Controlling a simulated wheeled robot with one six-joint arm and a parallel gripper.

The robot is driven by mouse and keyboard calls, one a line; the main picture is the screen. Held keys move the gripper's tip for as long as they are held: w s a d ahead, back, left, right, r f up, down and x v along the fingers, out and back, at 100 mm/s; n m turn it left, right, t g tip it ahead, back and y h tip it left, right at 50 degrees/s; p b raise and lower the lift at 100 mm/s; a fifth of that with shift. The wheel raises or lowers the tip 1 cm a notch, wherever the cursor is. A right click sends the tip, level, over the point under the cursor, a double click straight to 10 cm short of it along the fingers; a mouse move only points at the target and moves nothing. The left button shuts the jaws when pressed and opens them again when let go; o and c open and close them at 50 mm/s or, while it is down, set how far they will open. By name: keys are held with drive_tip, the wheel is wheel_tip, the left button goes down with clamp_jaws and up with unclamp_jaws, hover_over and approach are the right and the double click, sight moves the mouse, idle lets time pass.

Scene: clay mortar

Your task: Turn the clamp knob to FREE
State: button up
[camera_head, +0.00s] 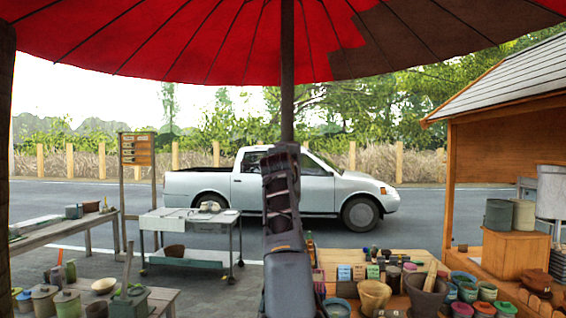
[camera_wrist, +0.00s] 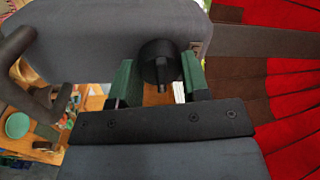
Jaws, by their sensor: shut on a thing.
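The clamp knob (camera_wrist: 158,54) is black and round, with a short narrow dark piece at its lower right, and shows in the wrist view. My gripper (camera_wrist: 159,66) has two green fingers, one on each side of the knob, and is shut on it. No FREE mark or pointer can be read, so the knob's setting cannot be told. In the head view, the dark umbrella pole (camera_head: 287,80) rises in the middle. My arm stands in front of its lower part, and the knob and fingers cannot be made out there.
A red canopy (camera_head: 200,45) with a brown patch spreads overhead. Right of my arm, a wooden stand (camera_head: 420,262) holds bowls and several pots. A metal cart (camera_head: 190,222) and benches stand left. A white pickup (camera_head: 320,190) is on the road behind.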

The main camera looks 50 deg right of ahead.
drive_tip(key=shift+m, duration=0.7)
drive_tip(key=o, duration=0.9)
drive_tip(key=shift+b+v, duration=4.5)
drive_tip(key=shift+v, duration=2.5)
